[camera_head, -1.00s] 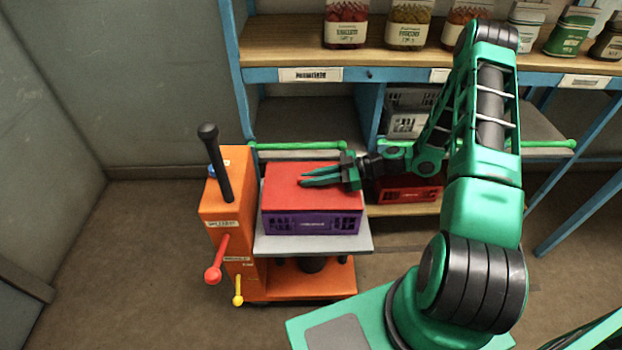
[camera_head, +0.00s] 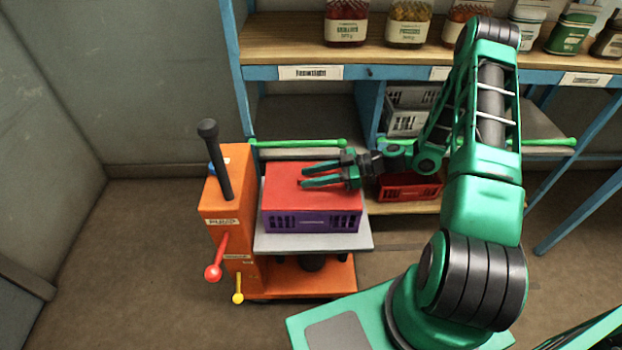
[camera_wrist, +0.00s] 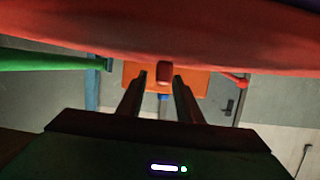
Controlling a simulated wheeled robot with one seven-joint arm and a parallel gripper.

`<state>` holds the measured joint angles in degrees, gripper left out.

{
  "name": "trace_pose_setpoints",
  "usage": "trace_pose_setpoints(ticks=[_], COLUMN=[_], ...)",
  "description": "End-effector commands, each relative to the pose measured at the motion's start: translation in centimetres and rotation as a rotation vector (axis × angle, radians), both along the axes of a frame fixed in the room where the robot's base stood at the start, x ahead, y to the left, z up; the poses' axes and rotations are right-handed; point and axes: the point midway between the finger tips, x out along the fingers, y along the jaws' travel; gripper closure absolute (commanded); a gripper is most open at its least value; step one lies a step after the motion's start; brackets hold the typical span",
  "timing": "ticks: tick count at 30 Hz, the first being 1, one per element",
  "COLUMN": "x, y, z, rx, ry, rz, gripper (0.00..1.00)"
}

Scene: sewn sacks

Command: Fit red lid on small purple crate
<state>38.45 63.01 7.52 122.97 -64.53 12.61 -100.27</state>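The red lid (camera_head: 285,182) lies flat over the top of the small purple crate (camera_head: 312,222), its edges lined up with the crate walls. My gripper (camera_head: 303,176) is just above the lid, fingers pointing left and spread apart. In the wrist view the lid's underside or face shows as a red band (camera_wrist: 200,45) across the top. Whether the lid touches the crate rim all round is hidden.
The crate stands on the grey platform (camera_head: 300,243) of an orange lift cart (camera_head: 225,205) with a dark upright handle. Behind is a blue-framed shelf (camera_head: 300,57) with jars, a grey crate (camera_head: 405,122) and a red crate (camera_head: 415,188). The floor at left is clear.

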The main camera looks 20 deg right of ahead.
Motion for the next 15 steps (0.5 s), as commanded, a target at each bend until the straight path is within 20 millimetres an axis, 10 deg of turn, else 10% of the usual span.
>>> trace_pose_setpoints(ticks=[15], x=[-3.0], y=[-8.9], z=[2.9], rx=[-0.002], ry=[-0.001], rz=[-0.003], gripper=[0.68])
